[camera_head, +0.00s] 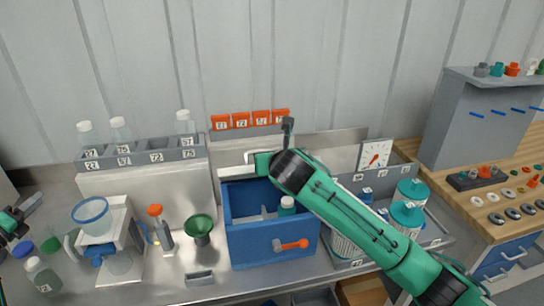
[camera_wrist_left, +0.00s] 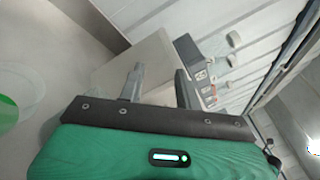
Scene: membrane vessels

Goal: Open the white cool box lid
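The blue cool box (camera_head: 255,243) stands on the bench with its top open. Pale dividers and a teal-capped bottle (camera_head: 287,206) show inside, and an orange latch (camera_head: 292,244) is on its front. The white lid (camera_head: 236,172) appears raised at the box's back edge, partly hidden by my right arm. My right gripper (camera_head: 262,163) is over the back of the box by the lid; its fingers and any contact are unclear. My left gripper (camera_head: 30,203) is at the far left, away from the box. In the left wrist view its fingers (camera_wrist_left: 158,86) are apart and empty.
A green funnel (camera_head: 202,228) and an orange-capped bottle (camera_head: 160,226) stand left of the box. A bottle rack (camera_head: 145,157) and orange numbered blocks (camera_head: 250,119) are behind. Teal-lidded jars (camera_head: 407,213) stand right, near my right arm. A little bare bench lies in front.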

